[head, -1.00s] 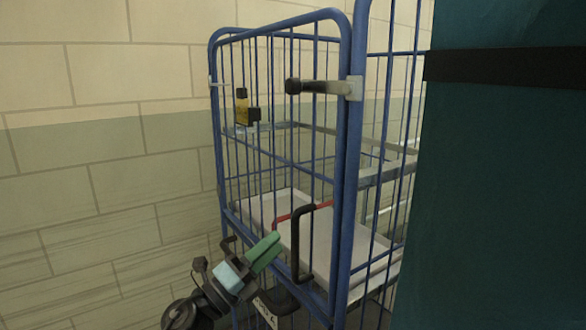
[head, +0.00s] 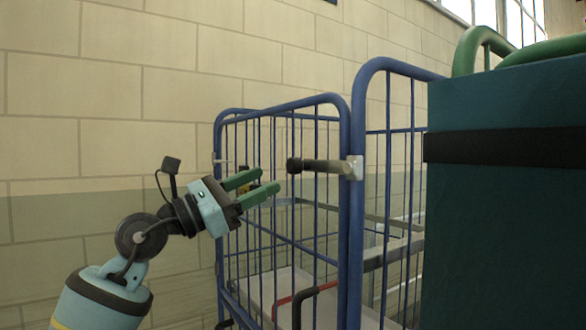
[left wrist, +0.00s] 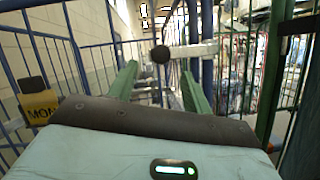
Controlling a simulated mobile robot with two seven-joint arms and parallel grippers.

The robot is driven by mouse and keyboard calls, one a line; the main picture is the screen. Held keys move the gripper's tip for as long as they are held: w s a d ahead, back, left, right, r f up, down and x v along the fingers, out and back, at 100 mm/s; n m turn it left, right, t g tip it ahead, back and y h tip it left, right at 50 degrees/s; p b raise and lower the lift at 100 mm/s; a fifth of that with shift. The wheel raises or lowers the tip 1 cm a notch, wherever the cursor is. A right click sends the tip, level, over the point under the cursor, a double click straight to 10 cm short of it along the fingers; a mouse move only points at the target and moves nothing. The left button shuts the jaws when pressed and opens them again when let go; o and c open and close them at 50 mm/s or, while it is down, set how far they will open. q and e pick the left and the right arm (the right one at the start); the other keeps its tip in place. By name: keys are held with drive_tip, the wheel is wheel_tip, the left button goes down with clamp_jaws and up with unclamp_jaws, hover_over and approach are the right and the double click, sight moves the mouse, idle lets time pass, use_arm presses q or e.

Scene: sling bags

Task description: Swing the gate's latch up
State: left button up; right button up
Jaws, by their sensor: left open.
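My right gripper is not in view.
The blue barred cage holds a pale shelf (head: 290,285), with red and black handles low in front. A yellow tag (left wrist: 40,108) hangs on the bars. A large teal bag-like thing (head: 505,230) with a black band blocks the right side. A block wall (head: 120,110) stands behind.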

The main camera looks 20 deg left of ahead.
sight(289, 169)
use_arm(q)
drive_tip(key=p+x, duration=0.1)
drive_tip(key=x, duration=0.5)
drive_tip(key=shift+d+r, duration=0.15)
drive_tip(key=shift+r, duration=0.1)
drive_tip(key=shift+w+d+r, duration=0.15)
drive_tip(key=shift+w+d, duration=0.3)
drive_tip(key=shift+w, duration=0.05)
drive_tip(key=shift+c, duration=0.4)
clamp_jaws()
